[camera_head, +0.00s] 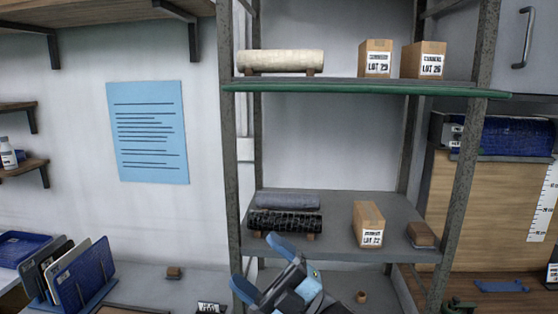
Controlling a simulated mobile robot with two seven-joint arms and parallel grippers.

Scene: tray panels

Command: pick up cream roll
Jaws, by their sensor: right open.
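The cream roll (281,61) lies on its side on small wooden supports at the left of the upper shelf (350,86). My right gripper (258,265) is open, with two blue fingertips, low in the picture in front of the shelf unit. It is well below the cream roll and looks empty. My left gripper is out of view.
Two boxes (375,59) (424,60) stand right of the cream roll. The lower shelf (337,217) holds a grey-blue roll (287,201), a black patterned roll (285,222) and a box (369,223). Metal posts (231,150) (463,180) flank the shelves.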

